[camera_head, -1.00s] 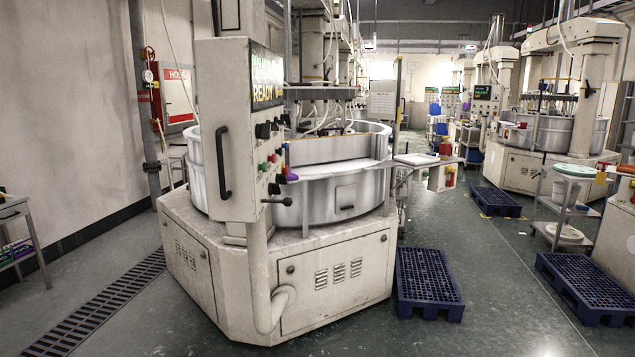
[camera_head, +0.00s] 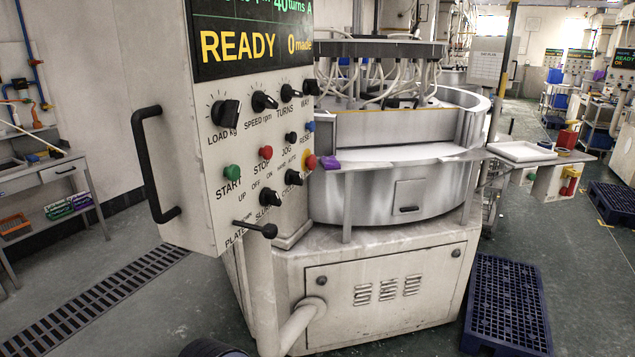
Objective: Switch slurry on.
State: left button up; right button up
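The slurry knob (camera_head: 269,196) is a black rotary switch low on the machine's control panel (camera_head: 225,130). OFF and ON are printed above it, and its label below is partly hidden. Its pointer direction is too small to tell. Left of it is the green START button (camera_head: 232,172); above it is the red STOP button (camera_head: 266,153). The black cycle knob (camera_head: 293,178) is up and to its right. The black plate lever (camera_head: 262,229) sticks out just below. The panel screen (camera_head: 245,42) reads READY and 0 made. Neither gripper is recognisable in the picture.
A black bar handle (camera_head: 152,165) stands out from the panel's left edge. A small purple object (camera_head: 331,163) lies on the metal shelf beside the panel. A blue pallet (camera_head: 507,305) is on the floor at right. The floor left of the machine holds a drain grate (camera_head: 95,300).

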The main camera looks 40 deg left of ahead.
aim_at(267, 196)
jog(key=i+l+u, duration=0.1)
jog(key=i+u, duration=0.25)
jog(key=i, duration=0.15)
jog(key=i+l+u, duration=0.25)
jog(key=i+u, duration=0.15)
jog(key=i, duration=0.1)
